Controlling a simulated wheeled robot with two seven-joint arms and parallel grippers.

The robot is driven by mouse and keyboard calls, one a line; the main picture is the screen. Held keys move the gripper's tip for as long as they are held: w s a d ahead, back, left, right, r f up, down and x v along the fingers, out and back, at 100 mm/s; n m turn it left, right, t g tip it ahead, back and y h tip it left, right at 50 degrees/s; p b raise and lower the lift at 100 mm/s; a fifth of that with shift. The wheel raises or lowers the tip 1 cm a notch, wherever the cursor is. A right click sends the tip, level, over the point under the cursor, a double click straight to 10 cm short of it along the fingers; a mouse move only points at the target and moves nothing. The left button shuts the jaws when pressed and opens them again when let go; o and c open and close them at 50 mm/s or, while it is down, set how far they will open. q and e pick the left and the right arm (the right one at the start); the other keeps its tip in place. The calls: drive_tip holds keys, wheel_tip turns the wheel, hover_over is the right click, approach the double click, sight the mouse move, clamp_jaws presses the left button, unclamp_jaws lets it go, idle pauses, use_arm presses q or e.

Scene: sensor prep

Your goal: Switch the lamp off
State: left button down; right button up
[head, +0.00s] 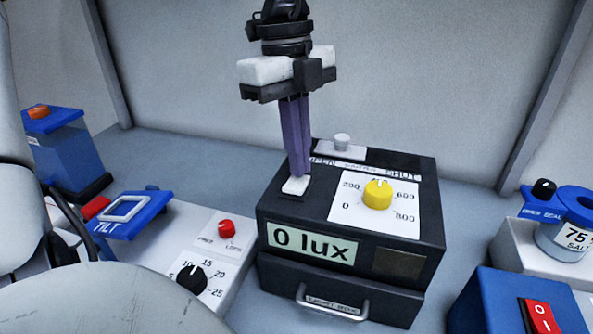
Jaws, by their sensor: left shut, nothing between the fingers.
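The lamp unit is a black box (400,225) in the middle of the head view. Its front display (310,243) reads "0 lux". A yellow knob (378,195) sits on a white dial plate marked from 0 to 800. A small white button or switch (295,187) is at the left of the box's top. My left gripper (299,174) points down, shut and empty, with its purple fingertips at this white piece. I cannot tell whether they touch or press it. My right gripper is not in view.
A drawer with a metal handle (332,307) is under the box. At left are a blue tilt frame (131,212), a panel with a red button (226,229) and black dial (191,279), and a blue container. At right are a jar (566,240) and a red rocker switch (541,317).

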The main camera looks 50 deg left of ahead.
use_arm(q)
wheel_tip(320, 180, up, 6)
drive_tip(key=p, duration=0.4)
drive_tip(key=shift+r, duration=0.25)
idle(0.5)
